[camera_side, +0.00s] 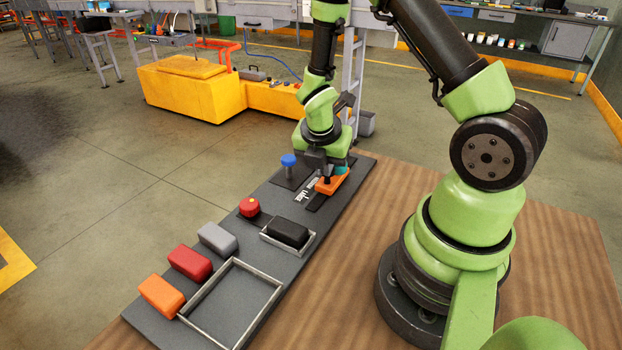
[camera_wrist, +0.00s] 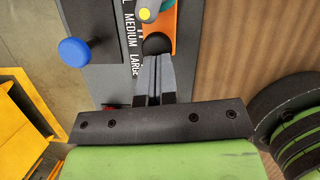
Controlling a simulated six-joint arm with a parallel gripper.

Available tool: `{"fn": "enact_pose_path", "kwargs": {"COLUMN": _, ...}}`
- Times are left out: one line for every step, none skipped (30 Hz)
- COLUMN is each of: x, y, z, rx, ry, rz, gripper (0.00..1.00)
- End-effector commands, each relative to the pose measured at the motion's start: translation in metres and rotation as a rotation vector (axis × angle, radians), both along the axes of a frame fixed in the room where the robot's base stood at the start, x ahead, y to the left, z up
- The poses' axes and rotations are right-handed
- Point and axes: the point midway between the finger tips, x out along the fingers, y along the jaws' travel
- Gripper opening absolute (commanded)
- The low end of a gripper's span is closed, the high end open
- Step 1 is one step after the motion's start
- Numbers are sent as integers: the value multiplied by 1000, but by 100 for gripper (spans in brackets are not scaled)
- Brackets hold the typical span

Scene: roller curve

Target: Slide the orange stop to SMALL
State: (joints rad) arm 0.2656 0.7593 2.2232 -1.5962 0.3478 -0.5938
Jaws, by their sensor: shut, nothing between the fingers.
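The orange stop (camera_side: 330,187) sits in the dark track at the far end of the grey board. In the wrist view the orange stop (camera_wrist: 164,24) carries a black knob (camera_wrist: 157,44) and lies beside the printed size labels (camera_wrist: 131,38). MEDIUM and LARGE are readable; the label above them is cut off by the frame edge. My gripper (camera_wrist: 155,58) is shut and empty, its fingertips right at the knob. I cannot tell whether they touch it. In the side view my gripper (camera_side: 326,178) is low over the stop and partly hides it.
A blue knob (camera_side: 288,160) stands beside the track. A red button (camera_side: 249,206), a black block in a small tray (camera_side: 313,246), grey, red and orange blocks and an empty framed tray (camera_side: 281,285) are nearer. A teal and yellow part (camera_wrist: 147,14) lies by the stop.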

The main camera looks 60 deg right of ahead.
Motion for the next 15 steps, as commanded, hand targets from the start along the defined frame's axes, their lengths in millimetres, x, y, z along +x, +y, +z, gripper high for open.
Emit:
{"fn": "enact_pose_path", "kwargs": {"x": -1, "y": -13, "z": 0, "rx": 0, "ry": -1, "rz": -9, "gripper": 0}}
{"fn": "enact_pose_path", "kwargs": {"x": -1, "y": -20, "z": 0, "rx": 0, "ry": -1, "rz": -9, "gripper": 0}}
{"fn": "enact_pose_path", "kwargs": {"x": -1, "y": -27, "z": 0, "rx": 0, "ry": 0, "rz": -9, "gripper": 0}}
{"fn": "enact_pose_path", "kwargs": {"x": -1, "y": -33, "z": 0, "rx": 0, "ry": 0, "rz": -7, "gripper": 0}}
{"fn": "enact_pose_path", "kwargs": {"x": -1, "y": -37, "z": 0, "rx": 0, "ry": 0, "rz": -6, "gripper": 0}}
{"fn": "enact_pose_path", "kwargs": {"x": -1, "y": -42, "z": -1, "rx": 0, "ry": 1, "rz": -6, "gripper": 0}}
{"fn": "enact_pose_path", "kwargs": {"x": -1, "y": -45, "z": -1, "rx": 0, "ry": 1, "rz": -3, "gripper": 0}}
{"fn": "enact_pose_path", "kwargs": {"x": -1, "y": -47, "z": -1, "rx": 0, "ry": 0, "rz": -2, "gripper": 0}}
{"fn": "enact_pose_path", "kwargs": {"x": -1, "y": -49, "z": -1, "rx": 1, "ry": 2, "rz": -1, "gripper": 0}}
{"fn": "enact_pose_path", "kwargs": {"x": -1, "y": -50, "z": -1, "rx": 1, "ry": 2, "rz": -1, "gripper": 0}}
{"fn": "enact_pose_path", "kwargs": {"x": -1, "y": -51, "z": -1, "rx": 1, "ry": 2, "rz": 0, "gripper": 0}}
{"fn": "enact_pose_path", "kwargs": {"x": -1, "y": -51, "z": -1, "rx": 2, "ry": 3, "rz": 1, "gripper": 0}}
{"fn": "enact_pose_path", "kwargs": {"x": -1, "y": -51, "z": -1, "rx": 2, "ry": 3, "rz": 1, "gripper": 0}}
{"fn": "enact_pose_path", "kwargs": {"x": -1, "y": -51, "z": -1, "rx": 2, "ry": 3, "rz": 1, "gripper": 0}}
{"fn": "enact_pose_path", "kwargs": {"x": -1, "y": -50, "z": -1, "rx": 2, "ry": 3, "rz": 1, "gripper": 0}}
